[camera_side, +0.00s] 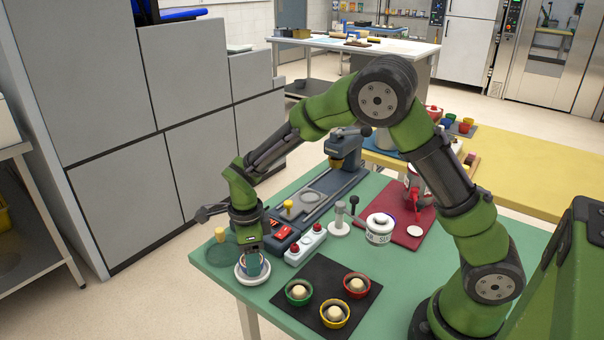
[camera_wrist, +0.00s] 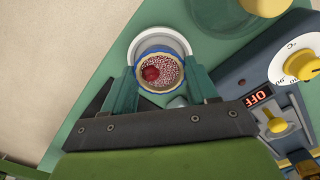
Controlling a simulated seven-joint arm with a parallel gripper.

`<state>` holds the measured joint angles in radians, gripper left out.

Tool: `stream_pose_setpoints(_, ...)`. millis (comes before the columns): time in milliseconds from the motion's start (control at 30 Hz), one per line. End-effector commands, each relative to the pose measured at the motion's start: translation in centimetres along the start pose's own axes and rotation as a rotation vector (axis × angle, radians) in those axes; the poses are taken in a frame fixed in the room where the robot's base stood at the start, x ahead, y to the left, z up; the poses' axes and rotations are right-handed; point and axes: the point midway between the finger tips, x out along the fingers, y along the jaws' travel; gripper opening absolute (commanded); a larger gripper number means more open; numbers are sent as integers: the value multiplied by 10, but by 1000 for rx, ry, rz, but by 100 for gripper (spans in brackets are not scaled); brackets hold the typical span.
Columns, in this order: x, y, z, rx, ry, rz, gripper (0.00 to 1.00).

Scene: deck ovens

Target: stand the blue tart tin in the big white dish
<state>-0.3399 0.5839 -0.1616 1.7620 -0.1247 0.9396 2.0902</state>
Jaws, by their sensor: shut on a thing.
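The blue tart tin (camera_wrist: 160,91) has a pale rim and a speckled reddish filling with a dark red ball on top. My gripper (camera_wrist: 162,80) is shut on it, one finger on each side. In the side view my gripper (camera_side: 252,261) points down at the near left corner of the green table, over the big white dish (camera_side: 252,280). The dish also shows in the wrist view (camera_wrist: 158,36), its far rim beyond the tin and its near part hidden by it. The tin is upright and low at the dish; I cannot tell whether it touches the bottom.
A dark mat (camera_side: 320,312) holds green, yellow and red tins to the right. A white switch box (camera_side: 306,244) and a blue-grey press machine (camera_side: 315,205) stand close by.

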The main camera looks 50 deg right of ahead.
Motion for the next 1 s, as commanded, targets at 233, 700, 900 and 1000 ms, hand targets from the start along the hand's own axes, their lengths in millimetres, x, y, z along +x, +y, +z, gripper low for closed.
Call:
stream_pose_setpoints(233, 3, 0, 0, 0, 0, 0, 26)
stream_pose_setpoints(700, 12, 0, 0, 0, 0, 0, 26)
stream_pose_setpoints(900, 12, 0, 0, 0, -1, 0, 68)
stream_pose_setpoints(1000, 12, 0, 0, 0, 0, 0, 68)
